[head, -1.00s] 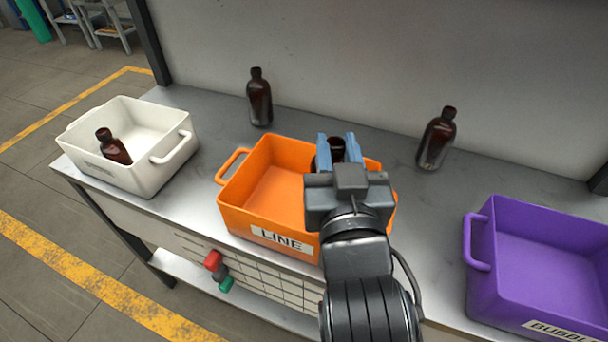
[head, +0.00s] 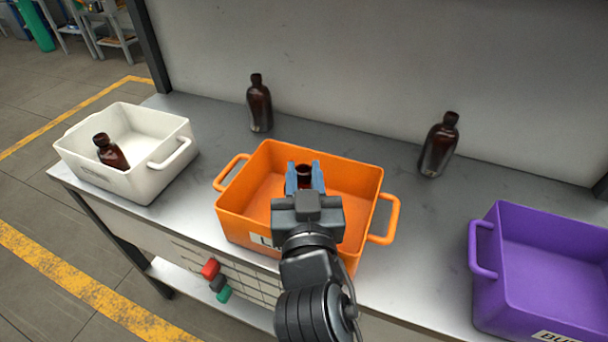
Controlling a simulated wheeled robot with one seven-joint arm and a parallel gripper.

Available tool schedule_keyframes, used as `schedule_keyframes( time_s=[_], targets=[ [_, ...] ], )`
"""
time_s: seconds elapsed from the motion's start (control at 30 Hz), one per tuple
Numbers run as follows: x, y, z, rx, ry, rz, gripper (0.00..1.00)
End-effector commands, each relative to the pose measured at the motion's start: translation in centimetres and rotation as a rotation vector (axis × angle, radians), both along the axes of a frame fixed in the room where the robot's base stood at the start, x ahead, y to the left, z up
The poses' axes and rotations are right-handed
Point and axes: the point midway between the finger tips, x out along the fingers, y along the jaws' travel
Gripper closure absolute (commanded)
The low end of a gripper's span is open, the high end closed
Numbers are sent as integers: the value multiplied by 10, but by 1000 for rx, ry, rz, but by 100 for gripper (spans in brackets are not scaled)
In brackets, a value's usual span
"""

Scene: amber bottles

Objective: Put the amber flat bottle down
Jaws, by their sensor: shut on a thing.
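My gripper (head: 305,178) is over the middle of the orange crate (head: 228,200), its two blue fingers shut on an amber bottle (head: 304,170). Only the dark top of this bottle shows between the fingers; its body is hidden by my gripper, so I cannot tell its shape or whether it touches the crate floor. The crate's label is mostly covered by my arm.
A white crate (head: 165,180) with an amber bottle (head: 110,152) in it stands at the left. A purple crate (head: 545,255) stands at the right. Two amber bottles stand at the back, one left (head: 259,105) and one right (head: 438,145). The grey tabletop (head: 430,220) is clear between the crates.

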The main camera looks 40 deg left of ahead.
Motion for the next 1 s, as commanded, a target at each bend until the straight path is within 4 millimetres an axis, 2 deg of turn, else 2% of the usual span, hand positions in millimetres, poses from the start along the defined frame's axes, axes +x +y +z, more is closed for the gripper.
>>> schedule_keyframes(
  time_s=[0.13, 0.17, 0.4, 0.77, 1.0],
  targets=[
    [0, 0, -3, 1, -1, 0, 100],
    [0, 0, -3, 0, 0, 0, 71],
    [0, 0, -2, 0, 0, 0, 48],
    [0, 0, 3, 0, 0, 0, 46],
    [-32, -26, -5, -2, 0, 0, 46]
  ],
)
